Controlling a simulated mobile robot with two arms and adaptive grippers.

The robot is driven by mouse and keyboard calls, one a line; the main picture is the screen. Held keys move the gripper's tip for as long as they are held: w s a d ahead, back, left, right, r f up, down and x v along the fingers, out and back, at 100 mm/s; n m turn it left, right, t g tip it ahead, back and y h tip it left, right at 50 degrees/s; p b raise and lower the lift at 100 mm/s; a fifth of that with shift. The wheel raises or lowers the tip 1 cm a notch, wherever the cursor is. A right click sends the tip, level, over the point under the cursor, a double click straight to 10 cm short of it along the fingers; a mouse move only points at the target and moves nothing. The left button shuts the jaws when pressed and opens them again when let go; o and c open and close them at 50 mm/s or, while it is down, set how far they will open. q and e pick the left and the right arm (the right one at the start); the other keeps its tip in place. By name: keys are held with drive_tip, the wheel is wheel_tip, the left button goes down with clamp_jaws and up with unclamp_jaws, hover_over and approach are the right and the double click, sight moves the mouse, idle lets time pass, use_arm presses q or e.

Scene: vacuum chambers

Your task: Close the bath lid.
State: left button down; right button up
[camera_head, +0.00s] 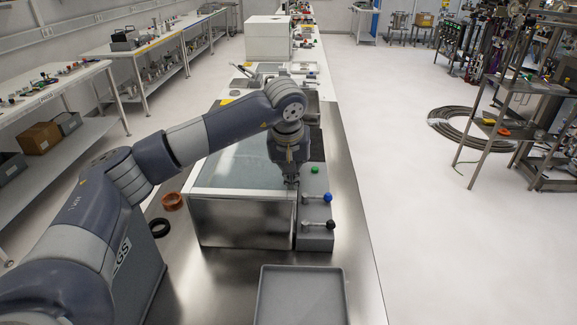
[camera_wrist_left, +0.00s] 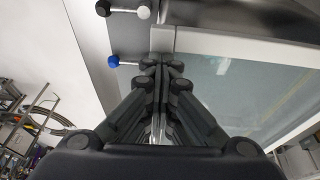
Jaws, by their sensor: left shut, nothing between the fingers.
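The bath (camera_head: 240,222) is a shiny metal box on the steel bench. Its lid, a glass panel in a pale frame (camera_head: 236,168), lies roughly flat over the top; I cannot tell whether it is fully seated. The glass also fills the right of the left wrist view (camera_wrist_left: 245,85). My left gripper (camera_head: 291,182) points down at the lid's right edge, near the front corner. Its fingers are together and empty, with the tips close to the frame corner in the wrist view (camera_wrist_left: 160,62); contact is unclear. My arm hides part of the lid. My right gripper is not in view.
A grey valve panel with a green knob (camera_head: 315,169), a blue-tipped lever (camera_head: 327,197) and a black-tipped lever (camera_head: 330,224) stands right beside the bath. A grey tray (camera_head: 300,295) lies in front. Brown (camera_head: 172,201) and black (camera_head: 159,228) rings lie left.

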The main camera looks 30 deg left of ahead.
use_arm(q)
drive_tip(key=shift+s+d+f, duration=0.1)
drive_tip(key=shift+f, duration=0.2)
